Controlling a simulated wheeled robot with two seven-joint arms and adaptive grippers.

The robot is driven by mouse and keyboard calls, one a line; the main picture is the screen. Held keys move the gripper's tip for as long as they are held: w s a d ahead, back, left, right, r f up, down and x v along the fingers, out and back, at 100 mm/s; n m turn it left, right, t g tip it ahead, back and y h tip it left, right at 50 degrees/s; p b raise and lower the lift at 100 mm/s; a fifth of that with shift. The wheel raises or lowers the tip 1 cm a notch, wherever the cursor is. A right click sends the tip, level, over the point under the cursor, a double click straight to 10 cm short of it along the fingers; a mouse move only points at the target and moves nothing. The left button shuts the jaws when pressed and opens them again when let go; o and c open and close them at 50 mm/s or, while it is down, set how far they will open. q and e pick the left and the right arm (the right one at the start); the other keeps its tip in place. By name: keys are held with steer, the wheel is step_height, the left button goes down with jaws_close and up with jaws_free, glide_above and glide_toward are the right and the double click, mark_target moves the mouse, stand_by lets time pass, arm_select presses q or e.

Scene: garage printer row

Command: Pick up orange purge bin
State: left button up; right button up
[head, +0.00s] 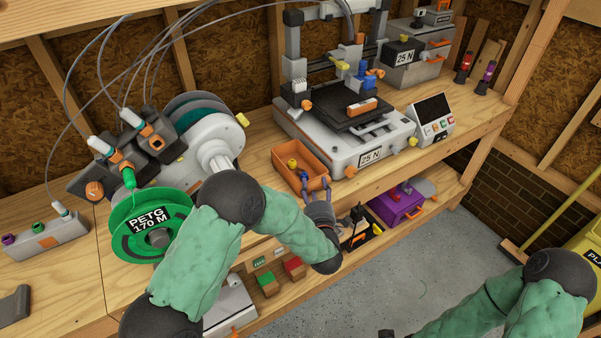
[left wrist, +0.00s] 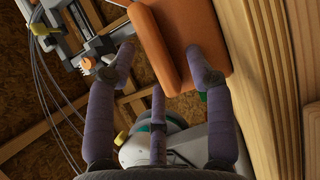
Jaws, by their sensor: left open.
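The orange purge bin (head: 284,170) sits on the wooden bench in front of the printer. In the left wrist view the bin (left wrist: 213,28) fills the top, to the right of centre. My left gripper (head: 316,186) is open at the bin's near end. In the left wrist view its purple-grey fingers (left wrist: 163,60) are spread, with one fingertip over the bin's orange surface; I cannot tell whether they touch. My right arm shows at the lower right, but its gripper is not visible.
The printer (head: 347,150) stands just behind the bin. A green PETG spool (head: 120,222) and its feeder are to the left. A control box with a screen (head: 431,118) is to the right. A purple box (head: 396,207) sits on the lower shelf.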

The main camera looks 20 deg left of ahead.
arm_select(q)
jaws_close()
steer(key=shift+s, duration=0.1)
